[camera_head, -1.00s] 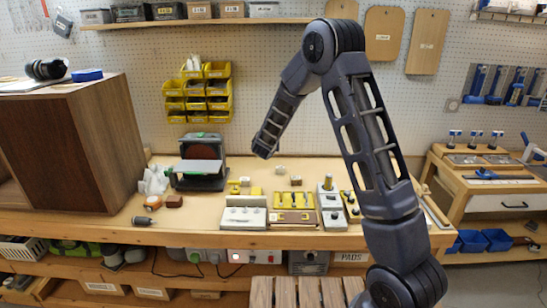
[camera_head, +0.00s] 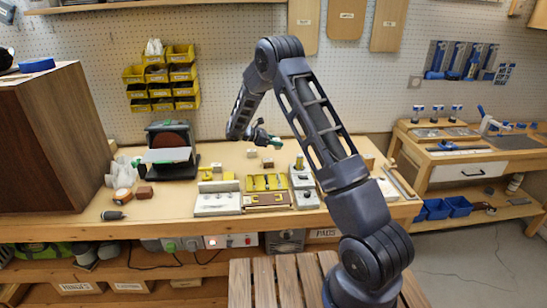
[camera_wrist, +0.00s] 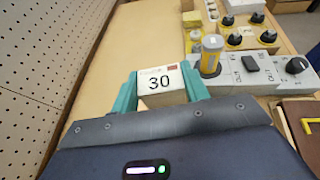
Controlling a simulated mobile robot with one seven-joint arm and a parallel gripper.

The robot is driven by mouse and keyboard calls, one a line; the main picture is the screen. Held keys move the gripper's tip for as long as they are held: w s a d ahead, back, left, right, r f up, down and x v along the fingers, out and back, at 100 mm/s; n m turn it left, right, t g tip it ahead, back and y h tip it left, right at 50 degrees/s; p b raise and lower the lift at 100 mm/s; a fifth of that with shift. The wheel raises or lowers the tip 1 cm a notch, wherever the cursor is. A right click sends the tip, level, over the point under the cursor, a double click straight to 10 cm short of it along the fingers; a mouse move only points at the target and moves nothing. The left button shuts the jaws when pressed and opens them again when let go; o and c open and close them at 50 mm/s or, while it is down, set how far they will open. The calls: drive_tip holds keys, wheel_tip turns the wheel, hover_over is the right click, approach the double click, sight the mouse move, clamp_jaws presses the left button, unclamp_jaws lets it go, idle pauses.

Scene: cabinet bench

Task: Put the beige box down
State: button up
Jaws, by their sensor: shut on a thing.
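The beige box (camera_wrist: 161,82), a small block with a pale label reading "30", is between the green fingers of my gripper (camera_wrist: 160,88) in the wrist view. The fingers press on its left and right sides. In the head view my gripper (camera_head: 270,138) is over the back part of the wooden bench (camera_head: 150,212). The held box is hard to make out there. I cannot tell whether its underside touches the bench top.
A grey panel with a knob (camera_wrist: 297,65) and a yellow cylinder (camera_wrist: 211,55) lies right of the box. The pegboard (camera_wrist: 35,60) is close on the left. Bare bench top lies between.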

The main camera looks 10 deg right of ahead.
drive_tip(key=s+d+f+m+g+y, duration=0.1)
drive_tip(key=s+f+m+g+y, duration=0.1)
drive_tip(key=m+g+y, duration=0.55)
drive_tip(key=s+d+f+m+g+y, duration=0.1)
drive_tip(key=s+f+m+g+y, duration=0.2)
drive_tip(key=m+g, duration=0.65)
drive_tip(key=w+a+r+m+t+y, duration=0.2)
drive_tip(key=w+r+m+t+y, duration=0.15)
drive_tip(key=m+t+y, duration=0.4)
drive_tip(key=w+a+r+m+t+y, duration=0.25)
drive_tip(key=w+m+t+y, duration=0.2)
drive_tip(key=m+y, duration=0.5)
drive_tip(key=w+d+r+m+t+h, duration=0.25)
drive_tip(key=w+r+m+t, duration=0.35)
drive_tip(key=w+m+t, duration=0.3)
drive_tip(key=shift+g+y, duration=0.4)
drive_tip(key=shift+y, duration=0.1)
drive_tip(key=f, duration=0.6)
drive_tip(key=w+f, duration=0.1)
drive_tip(key=f, duration=1.2)
drive_tip(key=shift+w+d+f, duration=0.2)
drive_tip(key=shift+d, duration=0.15)
drive_tip(key=shift+f, duration=0.1)
